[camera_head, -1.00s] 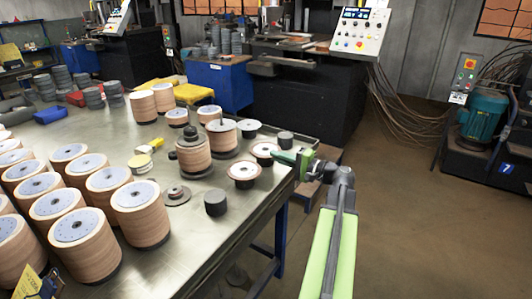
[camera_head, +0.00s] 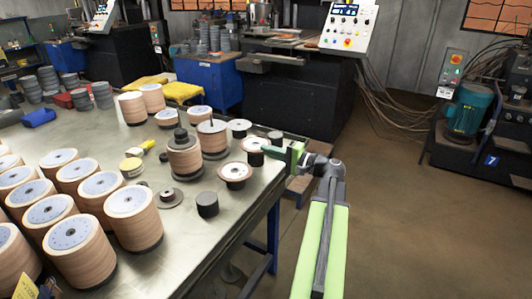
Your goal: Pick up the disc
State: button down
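Several flap discs with pale or brown faces and dark hubs lie on the metal table (camera_head: 190,245). A small disc (camera_head: 252,142) with a brownish rim sits near the table's right edge, directly left of my gripper's tip. My gripper (camera_head: 268,152) reaches in from the right, low over the table edge, and points left. Its fingers are small and seen from the side, so I cannot tell whether they are open or touching the small disc.
Tall stacks of discs (camera_head: 135,222) crowd the left of the table. Dark cylinders (camera_head: 207,204) and a shorter stack (camera_head: 185,160) stand left of my gripper. Open floor (camera_head: 420,230) lies right of the table.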

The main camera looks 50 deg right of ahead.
jog(key=s+d+r+p, duration=0.3)
jog(key=d+r+p, duration=0.4)
jog(key=d, duration=0.4)
jog(key=shift+r, duration=0.65)
